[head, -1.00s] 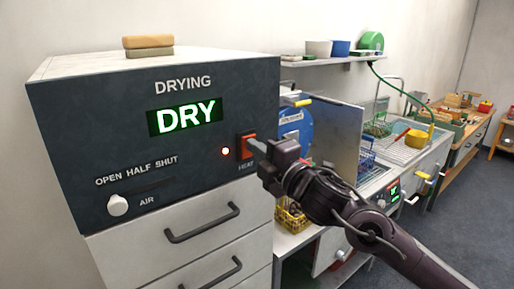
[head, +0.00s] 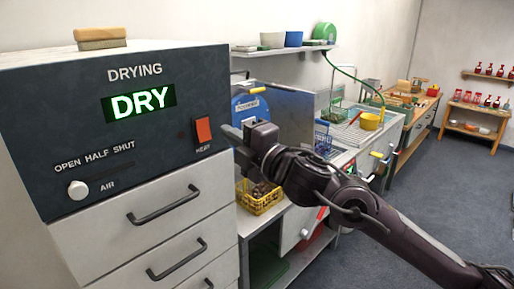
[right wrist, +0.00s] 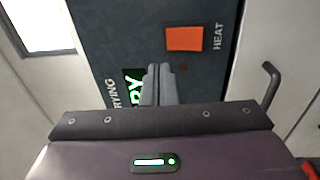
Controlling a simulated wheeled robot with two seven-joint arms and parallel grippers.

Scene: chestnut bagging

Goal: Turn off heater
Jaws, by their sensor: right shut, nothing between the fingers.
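The drying cabinet (head: 120,155) stands at the left with a green lit "DRY" display (head: 139,103). Its orange HEAT switch (head: 203,131) is on the right of the dark panel; it also shows in the right wrist view (right wrist: 184,38). The small indicator lamp (right wrist: 183,66) beside the switch looks dark. My right gripper (head: 229,132) is shut and empty, just right of the switch in the head view. In the right wrist view its closed fingertips (right wrist: 160,70) are apart from the switch in the picture. My left gripper is not in view.
A white AIR knob (head: 78,189) sits at the panel's lower left, near "OPEN". Drawers with dark handles (head: 164,205) are below. A yellow basket (head: 259,198) stands on the bench to the right. A sponge-like block (head: 100,38) lies on the cabinet top. Open floor is at right.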

